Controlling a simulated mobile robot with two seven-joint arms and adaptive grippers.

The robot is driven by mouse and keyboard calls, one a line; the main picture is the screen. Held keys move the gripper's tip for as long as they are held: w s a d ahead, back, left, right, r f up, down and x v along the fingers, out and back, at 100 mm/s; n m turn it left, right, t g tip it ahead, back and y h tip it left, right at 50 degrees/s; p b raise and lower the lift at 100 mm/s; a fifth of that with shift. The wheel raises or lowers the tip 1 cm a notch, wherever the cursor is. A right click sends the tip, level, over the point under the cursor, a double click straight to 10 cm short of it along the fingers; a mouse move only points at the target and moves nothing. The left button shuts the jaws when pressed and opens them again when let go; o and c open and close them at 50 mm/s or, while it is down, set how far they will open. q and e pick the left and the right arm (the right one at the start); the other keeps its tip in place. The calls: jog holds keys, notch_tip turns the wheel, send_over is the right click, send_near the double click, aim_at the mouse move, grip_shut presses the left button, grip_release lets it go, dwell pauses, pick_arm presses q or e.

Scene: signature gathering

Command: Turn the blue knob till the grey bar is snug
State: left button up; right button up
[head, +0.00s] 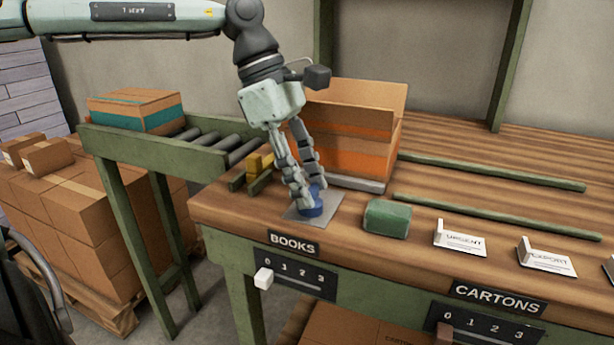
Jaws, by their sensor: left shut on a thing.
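The blue knob (313,211) stands on a grey plate (326,216) near the front left of the wooden bench. My left gripper (307,203) reaches down from above and is shut on the knob, its fingers hiding part of it. A grey bar (372,186) lies along the front foot of an open carton with an orange band (355,150). The bar appears close to the carton, but I cannot tell whether it presses on it. The left end of the bar is hidden behind my gripper. My right gripper is out of view.
A green block (388,218) lies right of the knob. White cards (460,238) stand along the front edge. Two green rails (490,172) run right across the bench. A yellow piece (260,163) and a roller conveyor (212,143) are at left. The bench between the rails is clear.

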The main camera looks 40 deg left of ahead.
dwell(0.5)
pick_arm(q)
jog(key=o, duration=1.2)
jog(key=shift+c, duration=0.2)
jog(key=v, duration=1.2)
